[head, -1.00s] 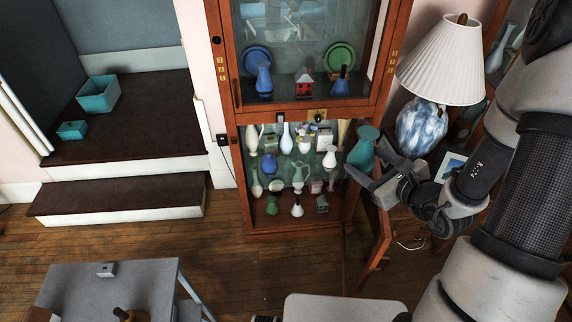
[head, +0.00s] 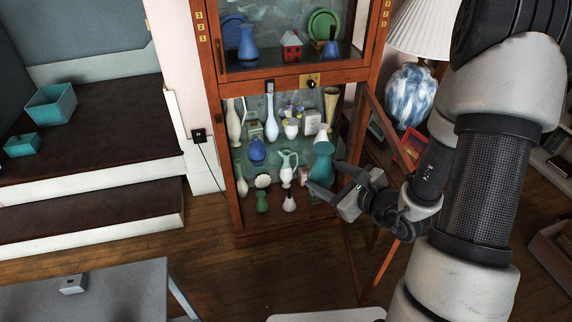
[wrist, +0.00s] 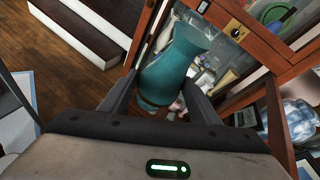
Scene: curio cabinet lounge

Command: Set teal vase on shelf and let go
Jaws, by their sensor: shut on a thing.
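The teal vase (head: 322,163) is held by my gripper (head: 334,189) at the right front of the lower part of the curio cabinet (head: 228,120). In the wrist view the teal vase (wrist: 172,68) sits between the two fingers of my gripper (wrist: 157,100), with its flared mouth pointing up and right. The fingers are shut on its lower body. In the head view the vase looks roughly upright and overlaps the right side of the shelves. I cannot tell whether its base touches a shelf.
The lower shelves hold several pieces, among them a blue vase (head: 257,152), a white-green pitcher (head: 287,168) and a tall white vase (head: 271,120). The cabinet's open door (head: 380,250) stands to the right. A lamp (head: 409,97) stands behind my arm.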

